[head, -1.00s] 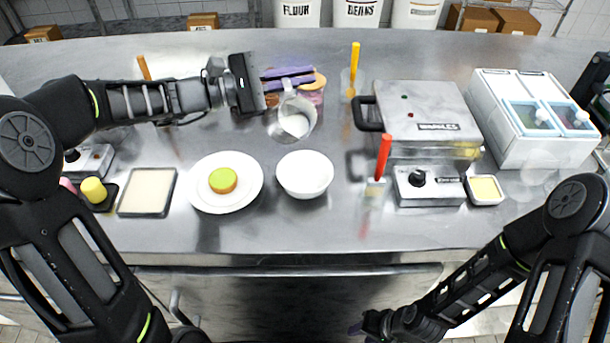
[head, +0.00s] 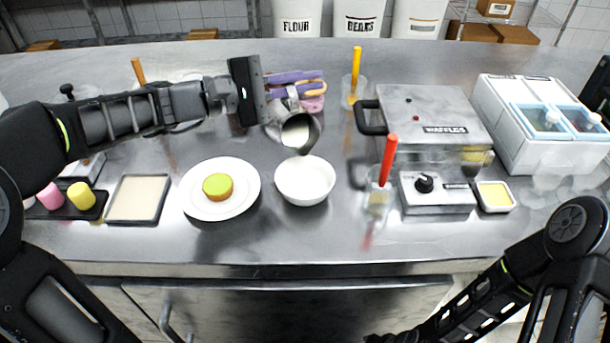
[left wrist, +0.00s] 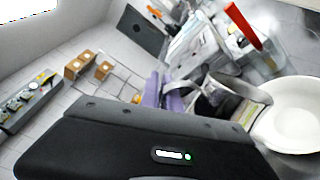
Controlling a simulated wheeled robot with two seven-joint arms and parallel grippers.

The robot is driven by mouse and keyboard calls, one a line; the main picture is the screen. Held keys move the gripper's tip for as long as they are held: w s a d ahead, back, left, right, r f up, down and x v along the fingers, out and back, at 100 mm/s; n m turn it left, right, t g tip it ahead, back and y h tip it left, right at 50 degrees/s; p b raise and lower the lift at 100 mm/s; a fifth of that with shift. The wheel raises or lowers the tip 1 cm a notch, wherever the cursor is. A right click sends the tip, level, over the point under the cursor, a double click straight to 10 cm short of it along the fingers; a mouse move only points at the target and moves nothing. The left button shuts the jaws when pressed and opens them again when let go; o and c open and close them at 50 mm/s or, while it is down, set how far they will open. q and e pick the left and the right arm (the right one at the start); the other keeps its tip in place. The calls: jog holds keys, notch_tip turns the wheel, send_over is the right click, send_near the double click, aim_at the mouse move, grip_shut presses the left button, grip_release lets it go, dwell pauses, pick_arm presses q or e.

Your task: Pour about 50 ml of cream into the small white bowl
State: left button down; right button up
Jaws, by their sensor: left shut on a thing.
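The small white bowl (head: 305,183) stands on the steel counter and its inside looks white. It also shows at the right of the left wrist view (left wrist: 292,112). My left gripper (head: 284,88) is shut on a steel cream jug (head: 299,130), held above and behind the bowl. The jug is tilted, with its mouth toward the bowl and white cream inside. No stream of cream shows between jug and bowl. In the left wrist view the jug (left wrist: 222,100) is partly hidden by the gripper.
A white plate (head: 240,205) with a green-topped cake (head: 217,187) is left of the bowl. A clear container with a red-handled tool (head: 388,160) stands to its right, beside the waffle maker (head: 435,115). A flat tray (head: 137,199) lies further left.

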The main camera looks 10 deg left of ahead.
pick_arm(q)
jog(key=shift+s+d+r+m, duration=0.15)
jog(key=shift+s+r+m, duration=0.1)
jog(key=shift+m, duration=0.05)
jog(key=b, duration=0.1)
jog(key=s+m+b, duration=0.1)
jog(key=b, duration=0.1)
jog(key=shift+d+f, duration=0.25)
jog(key=shift+d, duration=0.1)
jog(key=shift+r, duration=0.15)
jog(key=shift+s+d+m+b, duration=0.25)
jog(key=shift+m+b, duration=0.25)
jog(key=shift+b, duration=0.35)
jog(key=shift+s+d+r+m+b, duration=0.15)
jog(key=shift+s+m+b, duration=0.2)
jog(key=shift+b, duration=0.4)
dwell(1.0)
jog(key=w+a+r+n+p, duration=0.1)
jog(key=w+n+p, duration=0.1)
jog(key=p, duration=0.4)
jog(key=shift+a+r+p, duration=0.1)
jog(key=shift+r+p, duration=0.1)
jog(key=shift+p, duration=0.15)
jog(key=shift+w+a+f+n, duration=0.15)
jog(key=shift+w+f+n, duration=0.05)
jog(key=shift+f+n, duration=0.15)
jog(key=shift+w+a+f+n, duration=0.15)
jog(key=shift+f+n, duration=0.05)
jog(key=shift+f, duration=0.45)
